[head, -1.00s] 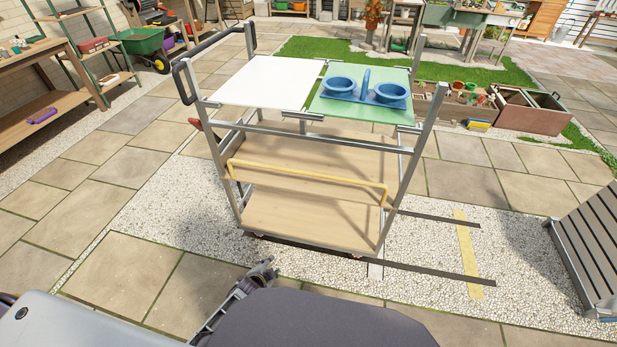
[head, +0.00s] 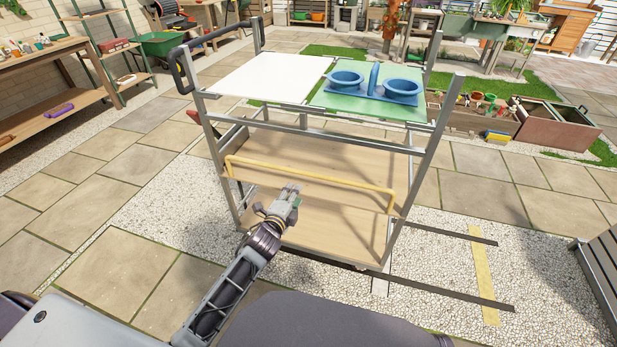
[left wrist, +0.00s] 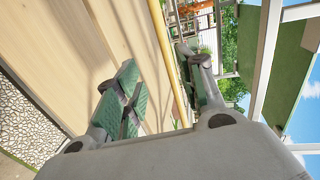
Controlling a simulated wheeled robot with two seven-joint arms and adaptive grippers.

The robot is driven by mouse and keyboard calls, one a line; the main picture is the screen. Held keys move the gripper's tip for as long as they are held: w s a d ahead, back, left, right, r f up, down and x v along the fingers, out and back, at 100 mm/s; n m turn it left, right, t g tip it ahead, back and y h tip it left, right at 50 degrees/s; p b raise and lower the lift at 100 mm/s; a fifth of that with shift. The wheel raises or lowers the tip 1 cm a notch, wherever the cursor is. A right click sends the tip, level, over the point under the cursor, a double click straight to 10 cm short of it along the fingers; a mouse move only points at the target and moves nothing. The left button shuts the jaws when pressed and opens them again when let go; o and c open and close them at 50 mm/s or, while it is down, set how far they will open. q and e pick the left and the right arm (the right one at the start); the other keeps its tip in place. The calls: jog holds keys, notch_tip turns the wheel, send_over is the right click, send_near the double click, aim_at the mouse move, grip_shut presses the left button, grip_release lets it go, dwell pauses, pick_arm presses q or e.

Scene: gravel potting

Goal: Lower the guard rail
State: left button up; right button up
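The guard rail is a thin yellow bar (head: 340,186) across the near side of the cart (head: 233,190), above its lower wooden shelf. It is up, with a bent leg at each end. My left gripper (head: 292,190) is in front of the rail's middle. In the left wrist view my left gripper (left wrist: 158,62) has its green-padded fingers spread apart. The yellow rail (left wrist: 164,50) runs through the gap between them in that view. I cannot tell whether either finger touches it. My right gripper is not in view.
The cart's top carries a white panel (head: 265,76) and a green panel (head: 335,102) with a blue two-bowl holder (head: 375,92). A grey upper bar (head: 330,136) crosses above the rail. Dark strips (head: 450,284) and a yellow strip (head: 484,275) lie on the gravel. A slatted object (head: 603,260) stands right.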

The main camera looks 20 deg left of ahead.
aim_at(305, 175)
pick_arm(q)
jog(key=shift+r, duration=0.4)
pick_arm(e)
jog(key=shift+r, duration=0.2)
pick_arm(q)
jog(key=shift+w, duration=0.15)
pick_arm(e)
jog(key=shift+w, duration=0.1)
